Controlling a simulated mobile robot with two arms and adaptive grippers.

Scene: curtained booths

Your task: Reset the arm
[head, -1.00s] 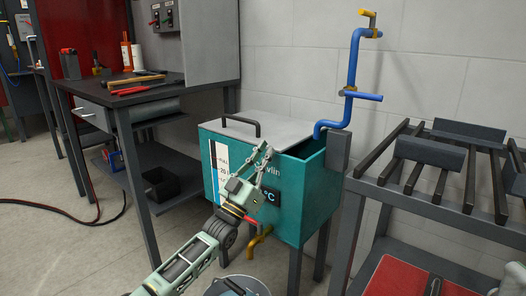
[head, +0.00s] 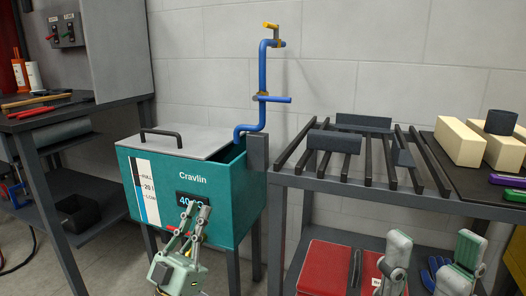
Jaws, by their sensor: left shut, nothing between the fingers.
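My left gripper (head: 196,211) is in front of the teal Cravlin tank (head: 228,208). It points up, shut and empty, and partly covers the tank's digital display (head: 190,200). I cannot tell whether it touches the tank. My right gripper (head: 432,247) is at the lower right, close to the camera. Its two fingers stand wide apart, with nothing seen between them. The rest of the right arm is out of view.
A blue pipe (head: 263,80) with yellow fittings runs down into the tank's open end. A rack of dark bars (head: 368,168) stands to the right. Beside it are cream blocks (head: 458,142) and a dark cylinder (head: 500,122). A red case (head: 325,268) lies below. A workbench (head: 50,118) stands left.

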